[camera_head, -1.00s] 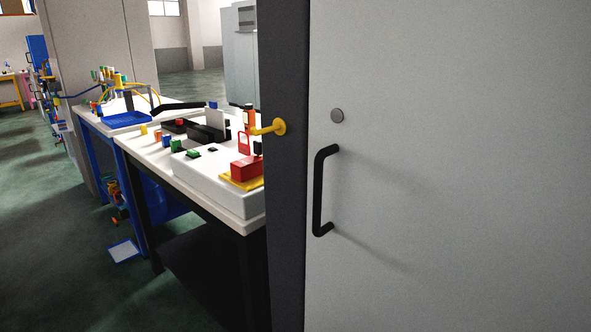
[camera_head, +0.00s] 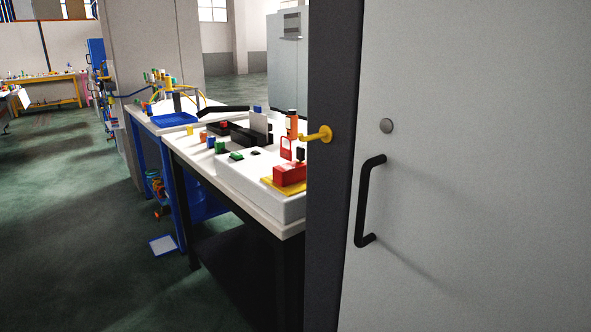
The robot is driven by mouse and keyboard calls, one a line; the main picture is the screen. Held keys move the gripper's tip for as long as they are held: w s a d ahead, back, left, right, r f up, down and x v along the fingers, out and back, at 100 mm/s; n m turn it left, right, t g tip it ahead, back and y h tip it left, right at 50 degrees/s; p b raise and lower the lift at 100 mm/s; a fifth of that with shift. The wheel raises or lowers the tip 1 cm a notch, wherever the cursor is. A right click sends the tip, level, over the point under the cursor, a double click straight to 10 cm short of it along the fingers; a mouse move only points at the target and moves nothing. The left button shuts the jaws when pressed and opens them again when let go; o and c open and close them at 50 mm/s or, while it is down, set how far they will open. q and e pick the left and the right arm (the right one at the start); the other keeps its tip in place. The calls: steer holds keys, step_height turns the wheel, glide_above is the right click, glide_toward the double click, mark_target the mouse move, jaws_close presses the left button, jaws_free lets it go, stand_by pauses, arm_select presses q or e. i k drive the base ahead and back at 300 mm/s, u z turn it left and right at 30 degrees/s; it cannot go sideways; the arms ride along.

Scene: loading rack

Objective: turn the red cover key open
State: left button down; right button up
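A red block (camera_head: 289,174) sits on a yellow plate (camera_head: 278,188) at the right end of a white raised panel (camera_head: 262,198) on the workbench. An upright red frame (camera_head: 286,148) stands just behind the block, with a small dark piece (camera_head: 300,154) beside it. I cannot tell which of these red parts is the cover key. The dark cabinet edge stands close to their right side. Neither of my grippers is in view.
A grey cabinet door (camera_head: 470,180) with a black handle (camera_head: 366,200) fills the right side. A blue tray (camera_head: 173,119) is on a farther bench. Open green floor (camera_head: 80,230) lies at left.

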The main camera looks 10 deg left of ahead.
mark_target(300, 150)
steer(key=z, duration=0.1)
steer(key=k, duration=0.45)
steer(key=u, duration=0.95)
steer(key=i, duration=1.35)
steer(key=z, duration=0.05)
